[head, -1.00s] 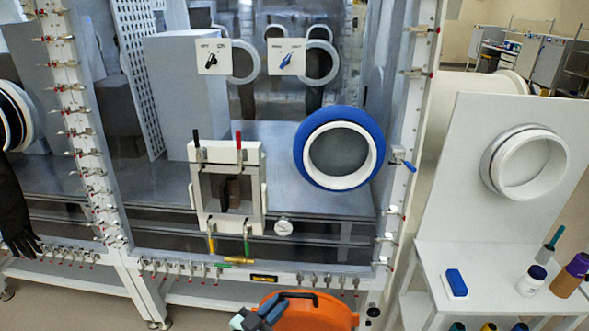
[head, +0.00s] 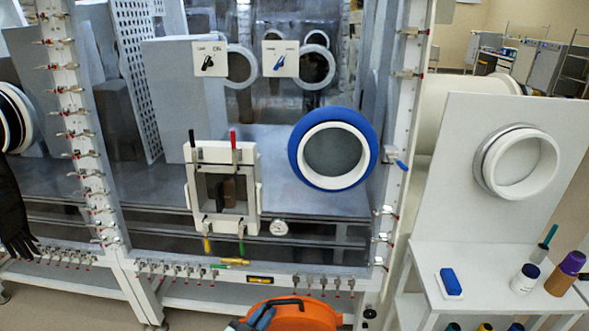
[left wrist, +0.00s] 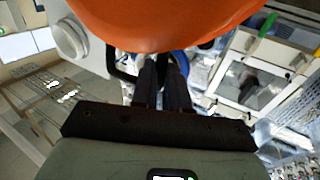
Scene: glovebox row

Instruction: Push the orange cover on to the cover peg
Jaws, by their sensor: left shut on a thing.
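The orange cover (head: 303,316) is a round disc with a black handle, cut off by the bottom edge of the head view. It fills the top of the left wrist view (left wrist: 165,22). My left gripper (head: 258,320) is at the cover's left side; in the left wrist view its dark fingers (left wrist: 163,78) are shut on the cover's black handle (left wrist: 122,74). A white round stub (head: 490,172) stands out from the upright white panel at the right, apart from the cover. I cannot tell whether it is the cover peg. My right gripper is out of view.
A blue-ringed port (head: 298,145) and a small white hatch (head: 253,185) are on the glovebox front. A shelf (head: 425,262) below the panel holds a blue block (head: 450,282) and bottles (head: 527,279). A black glove (head: 12,215) hangs at the left.

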